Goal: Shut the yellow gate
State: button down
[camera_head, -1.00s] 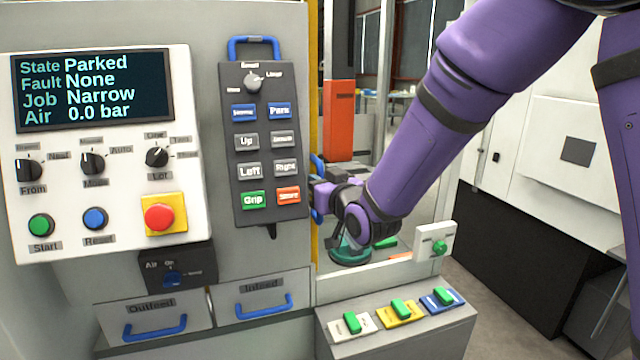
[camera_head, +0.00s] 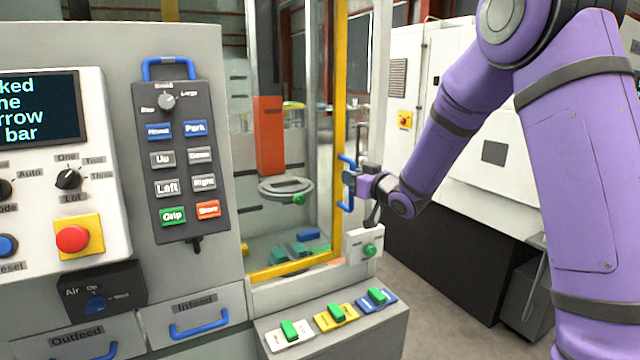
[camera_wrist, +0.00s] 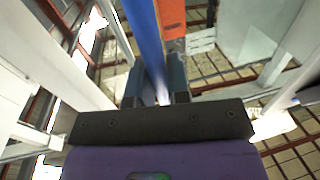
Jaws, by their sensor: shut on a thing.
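The yellow gate (camera_head: 339,120) is a yellow-framed clear panel. It now spans the opening to the right of the control cabinet, with its upright edge close to the right post. Its blue handle (camera_head: 346,180) is on that edge. My gripper (camera_head: 352,184) is at the handle from the right, shut on it. In the wrist view the blue handle bar (camera_wrist: 145,35) runs down between my two dark fingers (camera_wrist: 160,85). From these frames I cannot tell whether the gate edge touches the post.
The grey hand pendant (camera_head: 182,160) hangs on the cabinet left of the gate. A white box with a green knob (camera_head: 369,250) sits at the lower right post. A ledge with green switches (camera_head: 337,312) stands in front. A round plate (camera_head: 286,188) shows behind the gate.

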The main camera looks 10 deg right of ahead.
jog(key=w+d, duration=0.2)
jog(key=d, duration=0.6)
jog(key=shift+w+d, duration=0.25)
jog(key=shift+d, duration=0.1)
jog(key=shift+d+r, duration=0.1)
jog(key=c, duration=1.1)
grip_release()
jog(key=v, duration=1)
jog(key=shift+s+d, duration=0.15)
jog(key=shift+s, duration=0.2)
